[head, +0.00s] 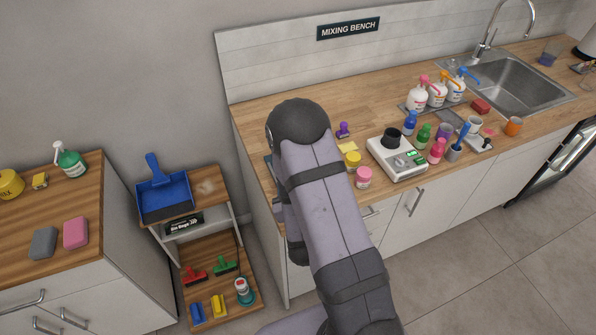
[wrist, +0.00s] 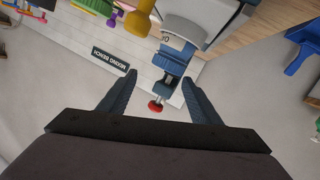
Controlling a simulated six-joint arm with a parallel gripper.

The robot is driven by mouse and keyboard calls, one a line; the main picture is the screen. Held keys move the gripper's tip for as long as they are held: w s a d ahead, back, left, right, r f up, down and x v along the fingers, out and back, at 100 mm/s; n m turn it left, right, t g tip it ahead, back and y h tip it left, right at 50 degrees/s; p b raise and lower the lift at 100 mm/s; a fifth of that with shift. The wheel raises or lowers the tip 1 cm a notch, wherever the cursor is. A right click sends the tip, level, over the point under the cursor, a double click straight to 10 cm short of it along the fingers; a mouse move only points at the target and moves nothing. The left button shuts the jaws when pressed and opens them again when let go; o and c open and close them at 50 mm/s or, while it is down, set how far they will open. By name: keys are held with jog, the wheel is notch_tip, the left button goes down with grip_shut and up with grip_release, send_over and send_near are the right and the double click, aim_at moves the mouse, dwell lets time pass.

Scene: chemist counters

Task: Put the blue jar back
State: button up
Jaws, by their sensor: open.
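A pink-lidded jar (head: 364,178) and a yellow-lidded jar (head: 352,160) stand left of the scale, beside my arm. My gripper (wrist: 159,78) is open in the wrist view, with nothing held between its fingers. Beyond the fingers is a blue clamp-like thing (wrist: 175,58) with a red knob. In the head view my arm hides the gripper and the bench's left part.
The white scale (head: 398,158) holds a dark cup. Several bottles, including a green one (head: 424,134), crowd its right side, before a sink (head: 520,80). A blue dustpan (head: 164,190) lies on a small shelf unit at left. The bench's back left is clear.

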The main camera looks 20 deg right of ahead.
jog(key=shift+s+d+r+n+y+p, duration=0.15)
jog(key=shift+s+r+n+y+p, duration=0.1)
jog(key=shift+s+y+p, duration=0.3)
jog(key=shift+s+d+r+n+y+p, duration=0.1)
jog(key=shift+s+r+n+y+p, duration=0.15)
jog(key=shift+y+p, duration=0.3)
jog(key=s+y+p, duration=0.2)
jog(key=s, duration=0.1)
jog(key=shift+a+g+p, duration=0.2)
jog(key=shift+g+p, duration=0.1)
jog(key=shift+p, duration=0.05)
jog(key=shift+s+d+f+y+b, duration=0.15)
jog(key=shift+s+f+y+b, duration=0.3)
jog(key=shift+s+f, duration=0.25)
jog(key=shift+s+d+f+m, duration=0.15)
jog(key=shift+s+f+m, duration=0.05)
jog(key=shift+m, duration=0.1)
jog(key=shift+w+b, duration=0.1)
jog(key=shift+b, duration=0.3)
jog(key=shift+w+f+b, duration=0.3)
jog(key=shift+w+b, duration=0.15)
jog(key=shift+b, duration=0.25)
jog(key=shift+w+b, duration=0.45)
